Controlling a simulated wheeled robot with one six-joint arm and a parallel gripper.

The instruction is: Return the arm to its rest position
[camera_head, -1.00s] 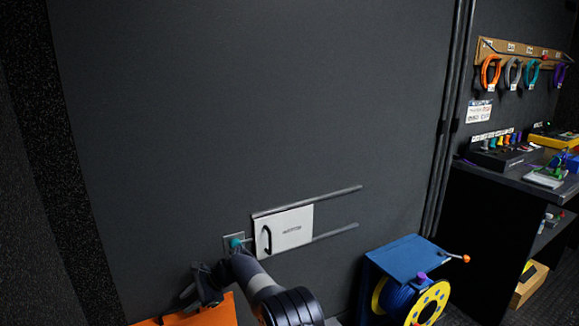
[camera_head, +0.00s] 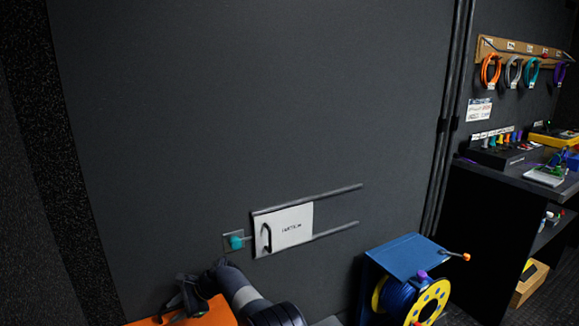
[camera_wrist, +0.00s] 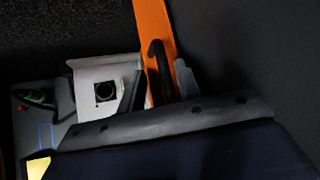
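My arm shows at the bottom of the head view, bent low in front of the dark wall. My gripper (camera_head: 180,297) is left of the forearm, in front of or above an orange case (camera_head: 215,310). In the wrist view, my two gripper fingers (camera_wrist: 158,82) stand apart. A black hooked handle and an orange strip (camera_wrist: 152,25) show between or behind them. I see nothing clearly held. Whether the gripper touches the orange case cannot be told.
A white sliding cover (camera_head: 285,229) on two rails and a teal knob (camera_head: 236,241) are on the wall above my arm. A blue cable reel stand (camera_head: 408,257) is on the right. A dark workbench (camera_head: 510,175) stands further right. The upper wall is clear.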

